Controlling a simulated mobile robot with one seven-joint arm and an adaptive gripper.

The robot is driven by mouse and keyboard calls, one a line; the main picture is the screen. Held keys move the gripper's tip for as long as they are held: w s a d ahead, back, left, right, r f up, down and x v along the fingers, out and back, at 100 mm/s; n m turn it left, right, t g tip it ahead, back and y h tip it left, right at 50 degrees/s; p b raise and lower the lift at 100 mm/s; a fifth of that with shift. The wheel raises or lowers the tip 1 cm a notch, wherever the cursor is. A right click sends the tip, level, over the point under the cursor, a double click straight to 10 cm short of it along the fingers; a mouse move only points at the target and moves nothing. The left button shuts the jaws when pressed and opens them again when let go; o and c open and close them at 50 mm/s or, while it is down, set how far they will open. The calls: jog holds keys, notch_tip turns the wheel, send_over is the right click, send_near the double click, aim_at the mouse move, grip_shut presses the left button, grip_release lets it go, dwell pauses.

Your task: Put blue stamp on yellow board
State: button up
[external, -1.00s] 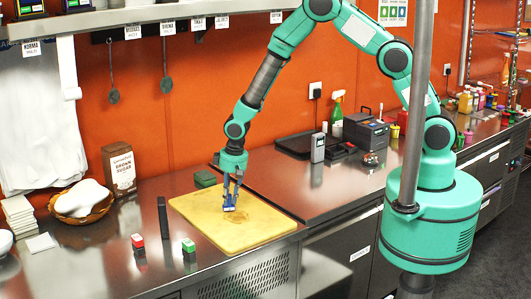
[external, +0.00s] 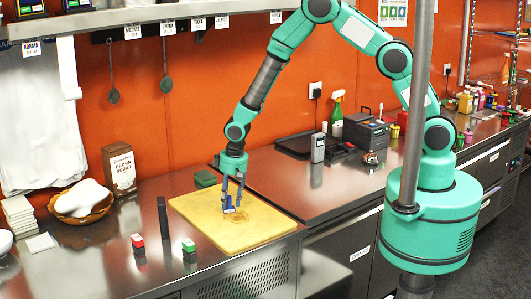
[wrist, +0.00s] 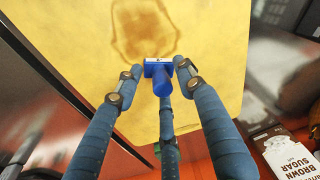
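The blue stamp (external: 229,209) is on the yellow board (external: 262,233), near its middle; in the wrist view the stamp (wrist: 159,76) shows its handle and pale-edged head against the board (wrist: 215,30). My gripper (external: 231,202) is low over the board with its fingers around the stamp. In the wrist view the fingertips of my gripper (wrist: 158,71) are spread on both sides of the stamp, with small gaps showing, and a third finger lies behind the handle. The gripper looks open. Whether the stamp's underside lies flat is hard to see.
A red stamp (external: 138,241) and a green stamp (external: 188,246) stand left of the board, near a tall black block (external: 163,217).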

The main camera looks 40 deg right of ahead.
aim_at(234, 208)
jog(key=shift+r, duration=0.15)
notch_tip(234, 208, up, 12)
jog(key=s, duration=0.1)
jog(key=shift+s+d, duration=0.25)
jog(key=shift+d, duration=0.2)
dwell(0.9)
